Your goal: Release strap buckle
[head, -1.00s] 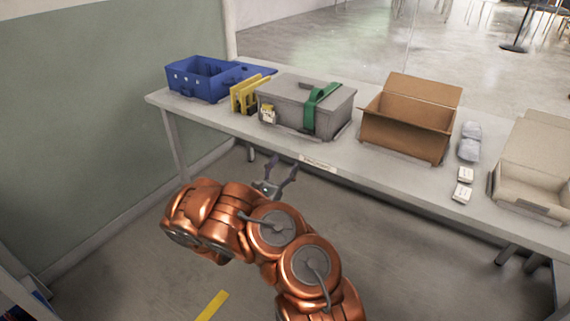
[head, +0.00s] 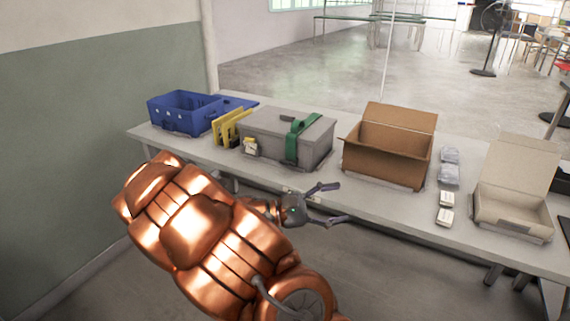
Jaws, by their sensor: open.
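A grey lidded case (head: 262,128) stands on the table. A green strap (head: 293,148) runs over its lid and down its front, right of the lid's middle. The buckle itself is too small to make out. My gripper (head: 334,203) is open and empty, in front of the table's front edge and to the lower right of the case. Its two fingers point to the right, apart from the case and the strap.
On the table (head: 395,205), a blue crate (head: 183,122) and yellow panels (head: 224,128) stand left of the case. An open brown box (head: 385,163), small white boxes (head: 446,208), clear packets (head: 449,168) and an open beige box (head: 510,212) stand to the right.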

